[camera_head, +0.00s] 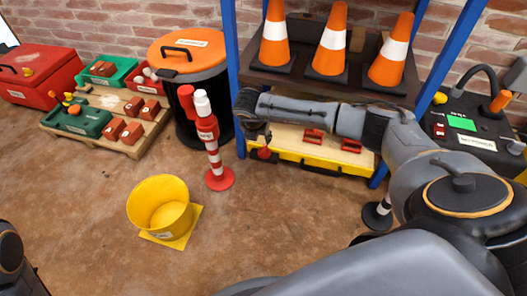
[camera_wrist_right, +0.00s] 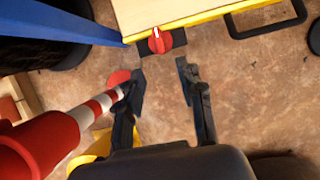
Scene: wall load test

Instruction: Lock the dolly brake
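A red rotary knob with a white mark, likely the dolly brake (camera_wrist_right: 157,40), sits on a black plate at the edge of the yellow-edged dolly (camera_wrist_right: 215,14). In the head view the red knob (camera_head: 264,153) shows at the left front corner of the dolly (camera_head: 330,178). My right gripper (camera_wrist_right: 161,76) is open and empty. Its fingertips point toward the knob, one on each side of its line, and appear short of it. In the head view my right gripper (camera_head: 258,130) hangs just above the knob. My left gripper is not in view.
A red-and-white post (camera_head: 214,150) stands close left of my right gripper. A yellow bucket (camera_head: 160,203) stands on the floor. A blue-framed shelf (camera_head: 232,75) with orange cones (camera_head: 331,40) rises above the dolly. The floor in front is mostly clear.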

